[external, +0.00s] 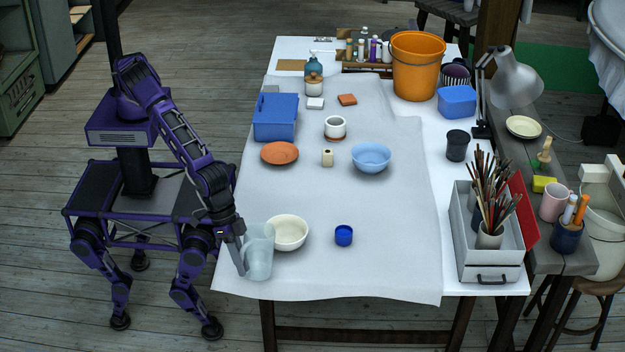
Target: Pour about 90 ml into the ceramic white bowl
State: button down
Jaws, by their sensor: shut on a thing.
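The white ceramic bowl (289,233) stands upright on the cloth near the front left of the table. A translucent pale blue-green pitcher (259,256) is just to the left and front of the bowl, at the table's left front edge. My gripper (241,259) is shut on the pitcher from its left side. The pitcher looks about upright. I cannot tell whether it rests on the cloth or is slightly above it, nor how much liquid it holds. The inside of the bowl looks empty.
A small blue jar (344,236) stands right of the bowl. A light blue bowl (371,157), a terracotta plate (279,153) and a blue box (276,117) are farther back. A grey box of brushes (487,262) is at the right. The cloth's front middle is clear.

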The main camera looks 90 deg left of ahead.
aim_at(254, 241)
jog(key=shift+w+a+r+n+g+h, duration=0.15)
jog(key=shift+w+a+r+h, duration=0.1)
jog(key=shift+a+r+h, duration=0.2)
jog(key=shift+w+a+r+n+g+h, duration=0.15)
jog(key=shift+w+a+r+h, duration=0.05)
jog(key=shift+a+r+h, duration=0.2)
jog(key=shift+w+a+r+n+g+h, duration=0.2)
jog(key=shift+w+a+r+h, duration=0.1)
jog(key=shift+a+h, duration=0.3)
jog(key=shift+w+a+r+n+g+h, duration=0.1)
jog(key=shift+w+a+r+g+h, duration=0.15)
jog(key=shift+a+h, duration=0.3)
jog(key=shift+w+a+r+g+h, duration=0.25)
jog(key=shift+w+a+r+h, duration=0.1)
jog(key=shift+a+h, duration=0.3)
jog(key=shift+h+b, duration=0.45)
jog(key=shift+b, duration=0.3)
jog(key=r+b, duration=0.1)
jog(key=a+r+h+b, duration=0.1)
jog(key=shift+w+n+g+h+b, duration=0.2)
jog(key=shift+n+g+h+b, duration=0.1)
jog(key=shift+n+g+b, duration=0.1)
jog(key=shift+w+a+h+b, duration=0.1)
jog(key=shift+a+h+b, duration=0.25)
jog(key=shift+b, duration=0.25)
jog(key=shift+w+a+r+h, duration=0.1)
jog(key=shift+r+h, duration=0.15)
jog(key=shift+a+r+n, duration=0.15)
jog(key=shift+r+n, duration=0.05)
jog(key=shift+n, duration=0.1)
